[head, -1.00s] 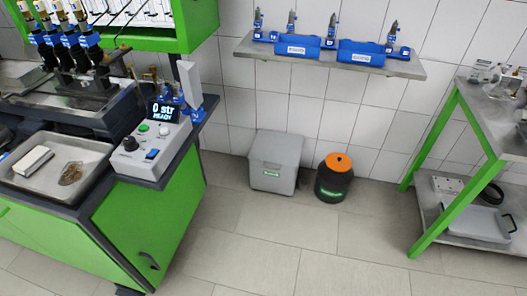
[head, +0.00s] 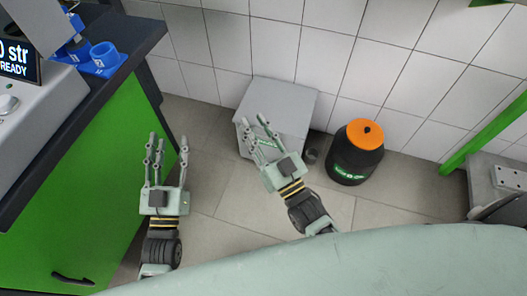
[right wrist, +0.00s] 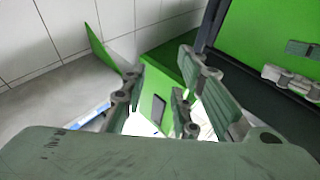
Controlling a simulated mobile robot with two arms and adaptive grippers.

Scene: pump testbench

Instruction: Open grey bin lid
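The grey bin (head: 243,147) stands on the floor against the tiled wall in the head view. Its flat grey lid (head: 285,97) looks shut. My right gripper (head: 252,120) is in front of the bin, its fingers spread and overlapping the bin's front and front lid edge in the picture. I cannot tell whether it touches. Its fingers are also apart and empty in the right wrist view (right wrist: 157,100). My left gripper (head: 168,143) is open and empty, left of the bin, above the floor beside the green bench. Part of the bin's front is hidden behind my right gripper.
A black bin with an orange top (head: 358,150) stands right of the grey bin, with a small dark round thing (head: 312,155) between them. The green bench (head: 75,190) bounds the left. A green-framed table (head: 487,135) stands at the right.

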